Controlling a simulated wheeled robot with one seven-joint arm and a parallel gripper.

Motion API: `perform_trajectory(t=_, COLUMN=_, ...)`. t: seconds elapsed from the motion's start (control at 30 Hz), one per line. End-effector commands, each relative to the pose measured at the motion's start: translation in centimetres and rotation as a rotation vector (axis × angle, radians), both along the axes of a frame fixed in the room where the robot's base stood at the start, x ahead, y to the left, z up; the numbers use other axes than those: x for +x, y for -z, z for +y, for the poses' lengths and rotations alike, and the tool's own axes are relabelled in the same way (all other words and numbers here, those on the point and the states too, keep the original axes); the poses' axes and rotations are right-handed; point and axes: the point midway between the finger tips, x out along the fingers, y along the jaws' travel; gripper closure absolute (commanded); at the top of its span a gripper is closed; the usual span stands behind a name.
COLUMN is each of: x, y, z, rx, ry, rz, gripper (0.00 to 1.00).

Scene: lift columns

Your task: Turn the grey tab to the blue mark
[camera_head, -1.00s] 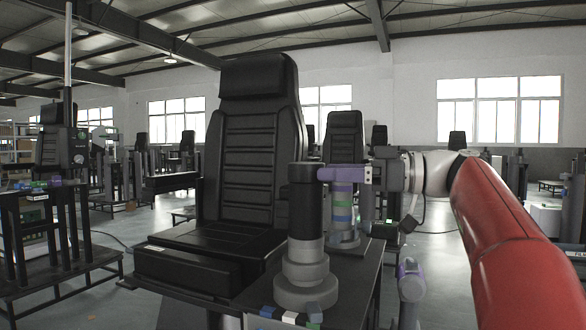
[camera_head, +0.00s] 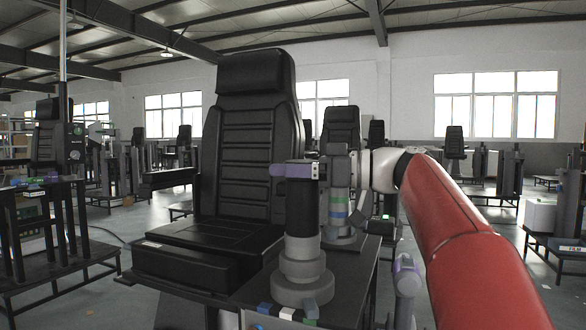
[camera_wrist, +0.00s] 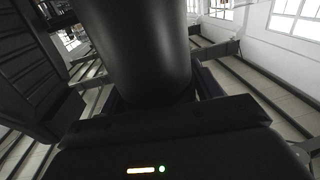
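The black lift column (camera_head: 302,218) stands on a stepped grey base (camera_head: 302,284) on a dark table. A small grey tab (camera_head: 312,309) sticks out at the front right of the base's foot. The blue mark (camera_head: 264,308) is at the front left, with a white mark (camera_head: 287,313) between them. My gripper (camera_head: 295,171) is at the column's top, a purple finger crossing in front of it; the far finger is hidden. In the wrist view the black column (camera_wrist: 140,45) fills the space between the fingers. The fingers are apart around it; a firm grip is not visible.
A black seat (camera_head: 252,150) stands close on the left. A grey and purple part (camera_head: 407,278) is at the table's right.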

Motion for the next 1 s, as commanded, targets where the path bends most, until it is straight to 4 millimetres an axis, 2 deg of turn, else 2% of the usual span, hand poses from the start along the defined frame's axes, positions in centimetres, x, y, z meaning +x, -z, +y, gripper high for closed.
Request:
perform_trajectory(t=0.03, x=0.00, y=0.00, z=-0.01, rx=0.000, ry=0.000, rz=0.000, gripper=0.42)
perform_trajectory(t=0.3, x=0.00, y=0.00, z=-0.02, rx=0.000, ry=0.000, rz=0.000, gripper=0.78)
perform_trajectory(t=0.37, x=0.00, y=0.00, z=-0.02, rx=0.000, ry=0.000, rz=0.000, gripper=0.84)
perform_trajectory(t=0.67, x=0.03, y=0.26, z=-0.08, rx=0.000, ry=0.044, rz=0.000, gripper=0.84)
perform_trajectory(t=1.0, x=0.27, y=0.55, z=-0.22, rx=0.003, ry=0.272, rz=-0.004, gripper=0.84)
